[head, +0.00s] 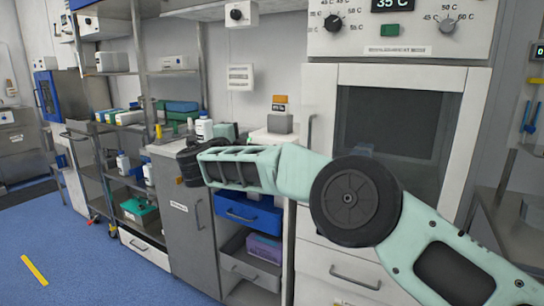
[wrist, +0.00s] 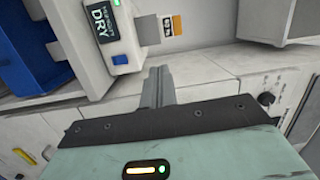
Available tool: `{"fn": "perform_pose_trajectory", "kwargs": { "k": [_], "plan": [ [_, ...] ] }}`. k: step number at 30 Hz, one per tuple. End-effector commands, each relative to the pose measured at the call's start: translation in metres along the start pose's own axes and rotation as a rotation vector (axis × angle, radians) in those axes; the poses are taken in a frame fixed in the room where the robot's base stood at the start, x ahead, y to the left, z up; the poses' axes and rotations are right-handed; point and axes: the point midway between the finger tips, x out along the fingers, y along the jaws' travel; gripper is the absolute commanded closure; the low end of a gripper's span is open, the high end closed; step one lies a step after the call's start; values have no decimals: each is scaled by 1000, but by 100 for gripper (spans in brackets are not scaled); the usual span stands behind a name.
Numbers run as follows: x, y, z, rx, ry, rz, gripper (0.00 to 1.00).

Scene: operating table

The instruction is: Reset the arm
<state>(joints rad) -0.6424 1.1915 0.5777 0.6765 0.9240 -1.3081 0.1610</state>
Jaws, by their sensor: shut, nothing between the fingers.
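My gripper (head: 187,165) is dark and sits at the end of my pale green arm, at the middle left of the head view. It is in front of the grey cabinet and its counter. In the wrist view my gripper (wrist: 158,80) shows as grey fingers pressed together, shut with nothing between them. My arm reaches in from the lower right of the head view and hides part of the counter and drawers.
A white warming cabinet (head: 318,120) with a dark window stands behind my arm. A blue open drawer (head: 248,212) is below my gripper. Shelves with boxes (head: 108,72) stand at the left. The blue floor (head: 85,262) is clear at the lower left.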

Motion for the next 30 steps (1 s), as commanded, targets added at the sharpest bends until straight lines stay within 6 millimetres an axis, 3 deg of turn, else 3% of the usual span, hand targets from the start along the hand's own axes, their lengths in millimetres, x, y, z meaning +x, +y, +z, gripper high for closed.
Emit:
{"fn": "perform_pose_trajectory", "kwargs": {
  "k": [1,6,10,14,17,20,24,30],
  "plan": [
    [-8,-34,12,-33,-99,-34,100],
    [-63,-104,54,-228,-502,-145,100],
    [-122,-124,61,-428,-790,-201,100],
    [-184,-117,40,-659,-1053,-217,100],
    [-230,-96,2,-855,-1238,-195,100],
    [-270,-68,-52,-1051,-1402,-138,100],
    [-313,-28,-137,-1284,-1580,-20,100],
    [-362,15,-266,-1549,-1770,203,100]
  ]
}}
